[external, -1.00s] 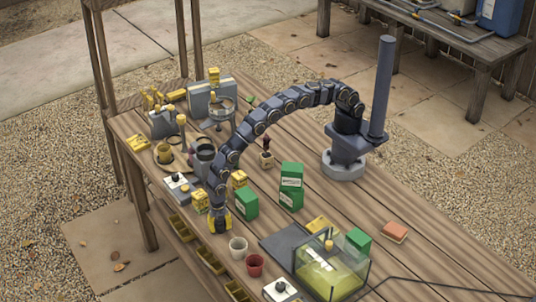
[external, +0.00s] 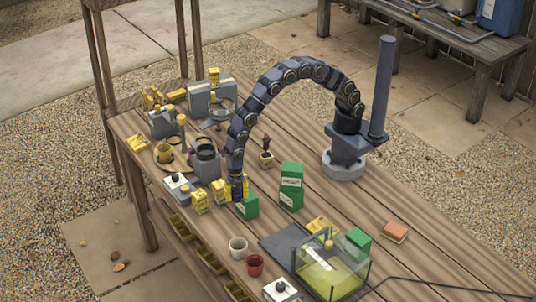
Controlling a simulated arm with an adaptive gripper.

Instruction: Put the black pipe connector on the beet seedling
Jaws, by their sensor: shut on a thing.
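The beet seedling (external: 266,153), dark red in a small pale pot, stands on the table right of my arm. My gripper (external: 238,192) points down beside yellow boxes, in front and left of the seedling and apart from it. It is shut on a small dark thing that looks like the black pipe connector (external: 238,196); the fingers hide most of it, and its outline blends with the dark gripper.
Yellow boxes (external: 200,202) and green boxes (external: 291,186) stand close to my gripper. The table right of the green boxes has free room.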

